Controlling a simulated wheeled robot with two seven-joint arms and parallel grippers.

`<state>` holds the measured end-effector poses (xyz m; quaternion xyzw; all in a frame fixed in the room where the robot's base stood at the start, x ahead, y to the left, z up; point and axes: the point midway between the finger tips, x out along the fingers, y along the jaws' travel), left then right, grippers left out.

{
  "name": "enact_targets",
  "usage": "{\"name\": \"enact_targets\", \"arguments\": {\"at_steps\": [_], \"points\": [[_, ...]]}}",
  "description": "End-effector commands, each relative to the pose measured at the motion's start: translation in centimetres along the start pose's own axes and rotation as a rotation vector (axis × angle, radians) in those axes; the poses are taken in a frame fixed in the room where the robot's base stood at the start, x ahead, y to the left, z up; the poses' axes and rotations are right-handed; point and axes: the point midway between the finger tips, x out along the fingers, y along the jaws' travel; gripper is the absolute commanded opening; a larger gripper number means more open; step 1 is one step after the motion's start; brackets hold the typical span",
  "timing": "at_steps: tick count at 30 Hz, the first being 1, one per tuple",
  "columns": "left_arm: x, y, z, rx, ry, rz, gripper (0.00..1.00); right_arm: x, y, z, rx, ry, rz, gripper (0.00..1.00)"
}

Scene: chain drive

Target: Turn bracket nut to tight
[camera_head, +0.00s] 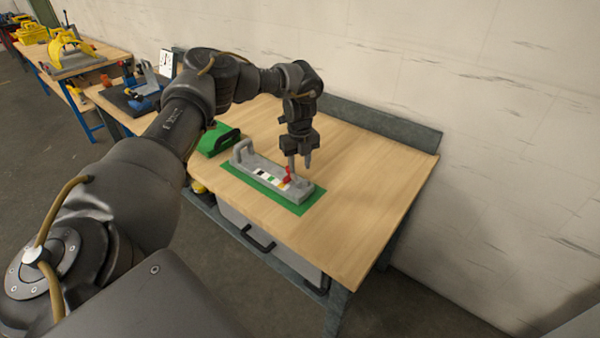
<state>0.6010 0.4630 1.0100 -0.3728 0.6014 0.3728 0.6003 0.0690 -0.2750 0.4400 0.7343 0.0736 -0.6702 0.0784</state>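A grey bracket fixture (262,172) with an upright handle at its left end lies on a green mat (302,207) on the wooden workbench. A small red part (287,174) stands near its right end, and small coloured marks run along its front. I cannot make out which part is the nut. My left gripper (299,164) points down over the right end of the fixture, with its fingers apart beside the red part. Whether it touches anything is too small to tell. My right gripper is not in view.
A green holder (215,140) stands left of the fixture. The workbench (365,205) is clear to the right, with a raised grey back edge (380,124) by the wall. Other benches with yellow (68,50) and blue equipment stand at the far left.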

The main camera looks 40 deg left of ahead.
Motion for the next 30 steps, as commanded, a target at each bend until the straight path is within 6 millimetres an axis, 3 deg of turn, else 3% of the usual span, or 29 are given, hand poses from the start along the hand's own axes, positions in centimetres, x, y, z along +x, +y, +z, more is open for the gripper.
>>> {"name": "enact_targets", "arguments": {"at_steps": [9, 20, 28, 30], "points": [[4.2, 0.0, 0.0, -0.001, -0.001, 0.002, 0.36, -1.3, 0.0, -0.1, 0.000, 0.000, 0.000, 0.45], [4.9, 0.0, 0.0, -0.001, -0.001, 0.000, 0.36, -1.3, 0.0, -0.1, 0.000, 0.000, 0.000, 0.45], [4.8, 0.0, 0.0, 0.000, -0.001, 0.000, 0.03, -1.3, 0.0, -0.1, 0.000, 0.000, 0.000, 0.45], [4.8, 0.0, 0.0, 0.000, -0.001, 0.000, 0.00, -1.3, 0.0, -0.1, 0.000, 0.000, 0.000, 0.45]]}}
